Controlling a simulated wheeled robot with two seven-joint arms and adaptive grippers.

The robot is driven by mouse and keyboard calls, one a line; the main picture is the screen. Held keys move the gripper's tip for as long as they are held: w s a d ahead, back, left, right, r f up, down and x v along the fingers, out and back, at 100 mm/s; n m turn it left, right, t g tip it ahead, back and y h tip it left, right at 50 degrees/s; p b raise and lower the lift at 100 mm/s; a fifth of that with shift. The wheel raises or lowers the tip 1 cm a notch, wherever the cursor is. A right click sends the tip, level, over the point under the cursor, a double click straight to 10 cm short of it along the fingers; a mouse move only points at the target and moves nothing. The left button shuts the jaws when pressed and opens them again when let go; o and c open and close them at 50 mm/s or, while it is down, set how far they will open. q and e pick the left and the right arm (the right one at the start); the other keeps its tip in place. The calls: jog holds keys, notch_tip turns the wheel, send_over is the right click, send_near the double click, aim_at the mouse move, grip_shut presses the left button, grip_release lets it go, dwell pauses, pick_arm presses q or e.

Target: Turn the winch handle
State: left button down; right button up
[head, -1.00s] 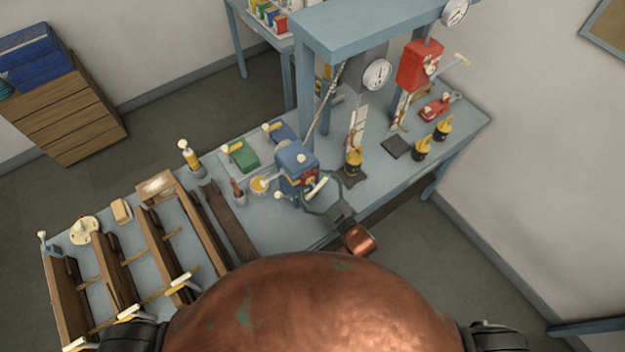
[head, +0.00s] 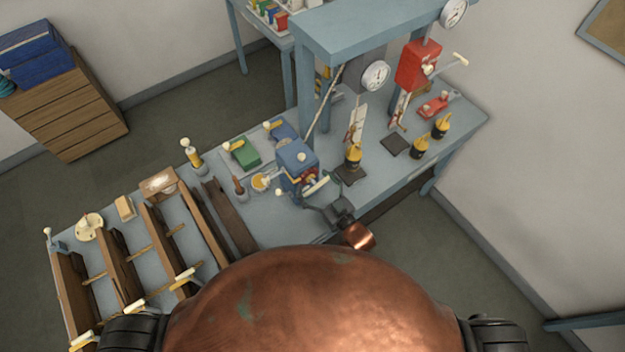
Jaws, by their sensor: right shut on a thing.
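The blue winch (head: 297,160) stands near the front edge of the bench, with a rope (head: 322,103) running above it toward the blue frame. A cream handle grip (head: 316,187) shows at its front right side. My right gripper (head: 318,203) reaches in from the lower right, low at the front of the winch. It is shut on the winch handle, though the fingertips and the exact contact are small and partly hidden. My left gripper is not in view.
A blue overhead frame (head: 360,32) stands over the bench with a dial (head: 376,75) and a red box (head: 417,66). My copper body hides the near front.

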jog(key=shift+f, duration=0.15)
jog(key=o, duration=1.2)
jog(key=shift+o, duration=0.2)
jog(key=v, duration=1.2)
